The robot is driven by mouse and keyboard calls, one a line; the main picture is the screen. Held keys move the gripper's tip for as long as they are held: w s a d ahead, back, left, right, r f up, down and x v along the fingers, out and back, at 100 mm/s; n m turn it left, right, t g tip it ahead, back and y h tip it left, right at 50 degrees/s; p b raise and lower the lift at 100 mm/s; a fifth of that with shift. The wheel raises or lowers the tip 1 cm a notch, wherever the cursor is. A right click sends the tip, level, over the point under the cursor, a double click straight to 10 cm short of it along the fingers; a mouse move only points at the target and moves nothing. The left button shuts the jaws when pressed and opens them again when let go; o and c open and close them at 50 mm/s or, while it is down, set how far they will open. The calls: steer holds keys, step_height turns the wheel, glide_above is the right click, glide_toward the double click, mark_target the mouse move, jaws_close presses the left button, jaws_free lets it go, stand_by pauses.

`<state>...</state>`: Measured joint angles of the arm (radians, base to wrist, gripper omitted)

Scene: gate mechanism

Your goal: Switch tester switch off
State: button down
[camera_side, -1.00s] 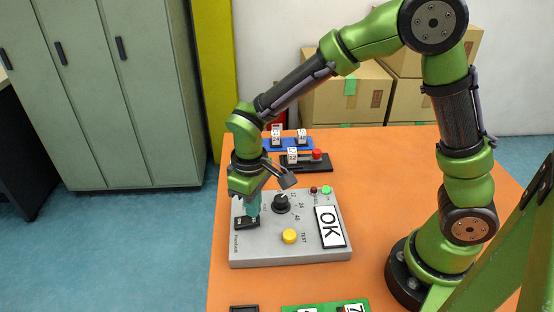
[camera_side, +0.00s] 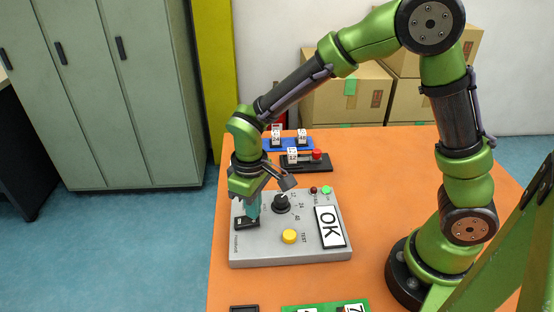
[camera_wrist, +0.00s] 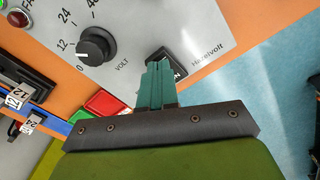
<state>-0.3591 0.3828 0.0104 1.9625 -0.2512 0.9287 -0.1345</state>
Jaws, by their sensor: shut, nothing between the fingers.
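The grey tester box (camera_side: 266,252) lies on the orange table. Its black rocker switch (camera_side: 246,223) is at the left of the panel; in the wrist view the switch (camera_wrist: 181,72) is partly hidden behind my fingers. My gripper (camera_side: 253,213) is shut and empty, pointing down with its teal fingertips at the switch. In the wrist view its fingertips (camera_wrist: 158,66) overlap the switch edge; I cannot tell whether they touch it. A black knob (camera_side: 281,203), a yellow TEST button (camera_side: 289,236) and a display reading OK (camera_side: 330,226) are on the same panel.
Behind the tester stand a black fixture with a red button (camera_side: 317,155) and a blue fixture (camera_side: 287,144). A green board (camera_side: 325,306) and a small dark tray (camera_side: 244,308) lie at the front edge. Orange table (camera_side: 375,170) is bare to the right.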

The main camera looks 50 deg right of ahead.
steer(key=shift+f, duration=0.75)
stand_by(0.3)
steer(key=shift+r, duration=3.5)
steer(key=shift+s+f, duration=0.25)
steer(key=shift+s, duration=0.2)
steer(key=s+d+r+m+t+y, duration=0.2)
steer(key=s+d+r+m+t, duration=0.5)
steer(key=s+d+r, duration=0.3)
steer(key=v, duration=0.3)
steer(key=shift+w+r, duration=0.25)
